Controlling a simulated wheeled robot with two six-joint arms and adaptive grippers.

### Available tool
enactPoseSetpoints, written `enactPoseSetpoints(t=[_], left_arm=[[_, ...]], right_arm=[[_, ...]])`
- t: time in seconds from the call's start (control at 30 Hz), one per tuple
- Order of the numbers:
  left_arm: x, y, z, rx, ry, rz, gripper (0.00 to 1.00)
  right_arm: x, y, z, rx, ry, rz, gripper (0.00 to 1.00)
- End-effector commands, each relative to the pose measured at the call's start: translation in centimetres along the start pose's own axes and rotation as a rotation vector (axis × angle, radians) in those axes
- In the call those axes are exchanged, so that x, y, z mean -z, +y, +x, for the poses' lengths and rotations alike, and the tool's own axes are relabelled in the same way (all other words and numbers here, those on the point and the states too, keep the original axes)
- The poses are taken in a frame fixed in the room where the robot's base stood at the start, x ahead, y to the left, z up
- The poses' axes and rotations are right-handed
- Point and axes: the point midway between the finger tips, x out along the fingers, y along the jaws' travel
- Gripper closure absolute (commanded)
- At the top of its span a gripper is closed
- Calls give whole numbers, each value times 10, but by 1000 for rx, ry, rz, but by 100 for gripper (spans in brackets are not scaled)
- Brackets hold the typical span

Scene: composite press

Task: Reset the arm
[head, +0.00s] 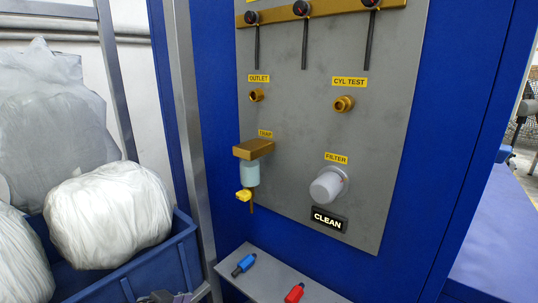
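Neither of my arms shows clearly. A small dark piece (163,297) pokes in at the bottom edge, left of the middle. It may be the top of my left gripper, but it is too cut off to tell its state or whether it holds anything. My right gripper is out of the picture.
A grey panel (300,115) on a blue cabinet carries brass fittings, a trap (252,172) and a filter (327,187) above a CLEAN sign (328,219). A ledge (270,272) below holds a blue plug (243,265) and a red plug (294,293). A blue bin (185,250) with white bags stands left.

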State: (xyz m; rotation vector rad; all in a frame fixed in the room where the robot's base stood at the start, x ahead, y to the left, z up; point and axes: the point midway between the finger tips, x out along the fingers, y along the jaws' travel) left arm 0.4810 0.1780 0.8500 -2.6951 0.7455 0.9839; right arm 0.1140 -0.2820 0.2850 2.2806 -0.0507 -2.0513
Motion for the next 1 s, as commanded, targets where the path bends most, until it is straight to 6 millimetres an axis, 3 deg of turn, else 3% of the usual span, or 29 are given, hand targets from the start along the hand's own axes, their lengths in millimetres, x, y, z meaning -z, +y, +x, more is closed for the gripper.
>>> enactPoseSetpoints(t=[0.17,0.33,0.63,0.87,1.0], left_arm=[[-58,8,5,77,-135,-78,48],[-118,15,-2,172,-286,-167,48],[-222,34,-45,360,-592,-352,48],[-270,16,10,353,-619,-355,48],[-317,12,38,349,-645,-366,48]], right_arm=[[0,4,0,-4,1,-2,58],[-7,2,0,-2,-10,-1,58],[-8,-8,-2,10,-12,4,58],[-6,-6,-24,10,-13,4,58],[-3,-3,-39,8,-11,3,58]])
